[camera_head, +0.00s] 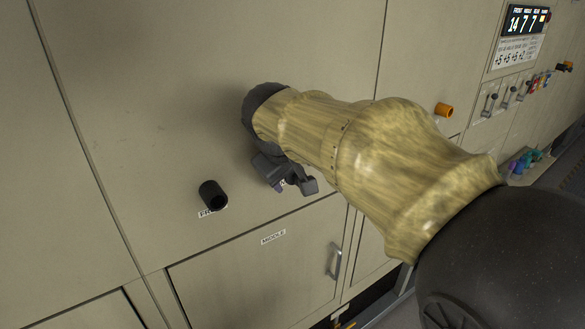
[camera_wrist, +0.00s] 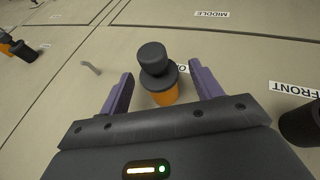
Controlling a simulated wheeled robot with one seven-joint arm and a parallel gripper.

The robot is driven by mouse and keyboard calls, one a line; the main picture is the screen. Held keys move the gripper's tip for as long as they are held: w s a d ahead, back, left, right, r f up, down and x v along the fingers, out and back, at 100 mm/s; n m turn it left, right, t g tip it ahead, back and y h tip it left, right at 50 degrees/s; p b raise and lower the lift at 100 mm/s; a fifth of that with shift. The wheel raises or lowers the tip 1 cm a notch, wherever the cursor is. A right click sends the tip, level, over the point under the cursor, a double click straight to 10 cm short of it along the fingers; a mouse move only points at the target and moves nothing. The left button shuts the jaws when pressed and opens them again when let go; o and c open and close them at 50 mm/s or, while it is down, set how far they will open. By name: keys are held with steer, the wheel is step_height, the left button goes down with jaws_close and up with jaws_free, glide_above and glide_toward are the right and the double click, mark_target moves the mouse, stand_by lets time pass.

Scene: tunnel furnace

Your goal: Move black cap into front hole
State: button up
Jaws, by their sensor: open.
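The black cap (camera_wrist: 153,55) has a rounded knob over a wider collar and sits on an orange tube (camera_wrist: 163,97) in the wrist view. My gripper (camera_wrist: 160,70) is open, with one purple finger on each side of the cap; I cannot tell whether either touches it. In the head view my gripper (camera_head: 288,181) is close to the beige panel, and the cap is hidden behind it. The front hole is a black tube (camera_head: 211,194) with a partly hidden label, left of my gripper. In the wrist view this black tube (camera_wrist: 301,124) is at the right edge beside a FRONT label (camera_wrist: 296,90).
A MIDDLE door (camera_head: 255,270) with a handle (camera_head: 334,260) lies below. Another orange tube (camera_head: 444,110) sticks out beyond my arm. Levers (camera_head: 507,94) and a lit display (camera_head: 526,21) are at the upper right. The panel left of the black tube is bare.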

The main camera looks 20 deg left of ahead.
steer(key=c, duration=1)
steer(key=shift+s+d+b, duration=1.35)
steer(key=shift+s+d, duration=0.3)
steer(key=shift+d, duration=0.25)
steer(key=shift+c, duration=0.2)
steer(key=s+d+b, duration=0.3)
steer(key=s+d, duration=0.3)
steer(key=d, duration=0.1)
steer(key=shift+s+d+b, duration=0.25)
steer(key=shift+d+b, duration=0.05)
